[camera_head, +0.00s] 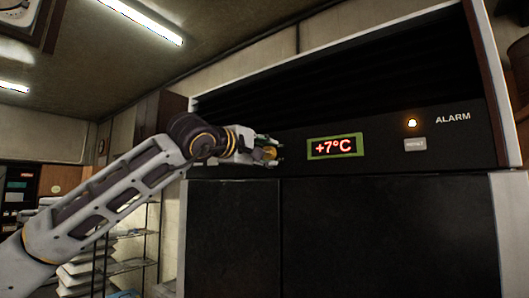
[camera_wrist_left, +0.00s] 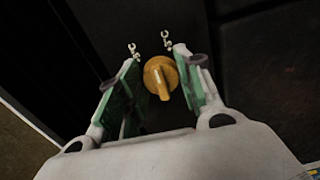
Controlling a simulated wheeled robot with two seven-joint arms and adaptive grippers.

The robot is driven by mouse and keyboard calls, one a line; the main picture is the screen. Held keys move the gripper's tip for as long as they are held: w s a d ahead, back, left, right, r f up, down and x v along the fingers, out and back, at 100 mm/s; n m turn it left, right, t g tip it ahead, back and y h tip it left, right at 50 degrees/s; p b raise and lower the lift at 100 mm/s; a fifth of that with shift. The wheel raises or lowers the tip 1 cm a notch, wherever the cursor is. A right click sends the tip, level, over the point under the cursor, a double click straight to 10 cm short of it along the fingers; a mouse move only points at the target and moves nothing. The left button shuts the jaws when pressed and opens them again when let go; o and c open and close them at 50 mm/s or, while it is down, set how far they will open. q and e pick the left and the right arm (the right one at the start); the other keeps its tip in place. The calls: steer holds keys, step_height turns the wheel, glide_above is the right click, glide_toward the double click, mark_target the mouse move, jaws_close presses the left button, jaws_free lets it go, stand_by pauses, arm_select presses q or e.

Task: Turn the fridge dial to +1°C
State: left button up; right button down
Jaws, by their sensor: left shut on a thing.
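The fridge dial (camera_wrist_left: 161,77) is a round orange-yellow knob with a raised grip bar on the dark panel. It also shows partly behind my fingers in the head view (camera_head: 270,154). My left gripper (camera_head: 266,150) is at the panel, with its green-padded fingers on either side of the dial, shut on it. The fingers also show in the wrist view (camera_wrist_left: 157,64). The red display (camera_head: 333,147) in a green frame, right of the dial, reads +7°C. My right gripper is not in view.
A lit amber lamp (camera_head: 411,123) by the word ALARM and a pale button (camera_head: 415,144) are at the panel's right. Dark fridge doors (camera_head: 380,235) lie below. A wire shelf (camera_head: 128,265) with white sacks stands at the left behind my arm.

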arm_select(q)
steer(key=m+p, duration=0.1)
steer(key=m, duration=0.3)
steer(key=m+p, duration=0.1)
steer(key=m, duration=0.4)
steer(key=m+p, duration=0.1)
steer(key=m, duration=0.4)
steer(key=shift+w+f, duration=0.1)
steer(key=shift+f, duration=0.25)
steer(key=shift+f+m+p, duration=0.1)
steer(key=shift+m+p, duration=0.6)
steer(key=shift+m, duration=0.9)
steer(key=o, duration=0.7)
steer(key=shift+c, duration=0.2)
steer(key=o, duration=0.4)
steer(key=shift+a, duration=0.15)
steer(key=shift+c, duration=0.2)
steer(key=shift+a+r, duration=0.1)
steer(key=shift+r, duration=0.1)
